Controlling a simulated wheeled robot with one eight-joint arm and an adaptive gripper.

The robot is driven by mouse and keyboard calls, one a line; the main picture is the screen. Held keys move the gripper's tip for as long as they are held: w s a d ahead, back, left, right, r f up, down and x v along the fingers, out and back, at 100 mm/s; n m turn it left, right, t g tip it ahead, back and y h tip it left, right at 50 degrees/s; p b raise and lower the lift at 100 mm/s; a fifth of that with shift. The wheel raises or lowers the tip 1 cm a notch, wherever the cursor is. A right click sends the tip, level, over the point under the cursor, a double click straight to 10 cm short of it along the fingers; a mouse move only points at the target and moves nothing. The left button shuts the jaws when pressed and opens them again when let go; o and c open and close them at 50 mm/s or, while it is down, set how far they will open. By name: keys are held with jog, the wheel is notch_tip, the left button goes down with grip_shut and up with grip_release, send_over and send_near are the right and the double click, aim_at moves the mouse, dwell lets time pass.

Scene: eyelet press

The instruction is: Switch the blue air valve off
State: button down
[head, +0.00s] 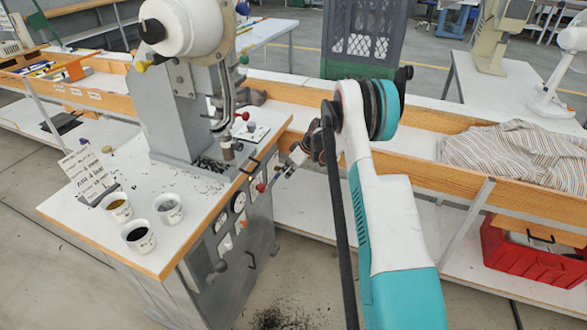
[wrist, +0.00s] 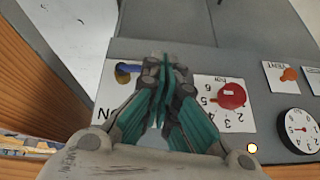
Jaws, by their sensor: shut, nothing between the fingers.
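The blue air valve (wrist: 129,68) shows in the wrist view just left of my fingertips, on a white plate with dark lettering. Its blue handle lies roughly across the picture, with a brass-coloured part beneath it. My gripper (wrist: 167,66) is shut and empty, its teal fingers pressed together over the plate's right side. They hide part of the plate and perhaps the handle's right end; I cannot tell whether they touch it. In the head view my gripper (head: 284,171) is at the press cabinet's front panel, and the blue valve cannot be made out.
Right of my fingers in the wrist view are a red dial (wrist: 231,95), an orange switch (wrist: 289,74), a gauge (wrist: 298,129) and a lit yellow lamp (wrist: 252,148). In the head view, cups (head: 138,236) and a sign (head: 88,174) stand on the press table (head: 190,222).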

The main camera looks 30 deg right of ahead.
jog(key=shift+w+a+f, duration=0.25)
jog(key=shift+a+f, duration=0.1)
jog(key=shift+f, duration=0.2)
jog(key=shift+s+a+f+t+h+b, duration=0.15)
jog(key=shift+f+t+h+b, duration=0.1)
jog(key=shift+f+b, duration=0.1)
jog(key=shift+s+a+f+t+h+b, duration=0.1)
jog(key=shift+a+f+t+h+b, duration=0.05)
jog(key=shift+f+t+h+b, duration=0.15)
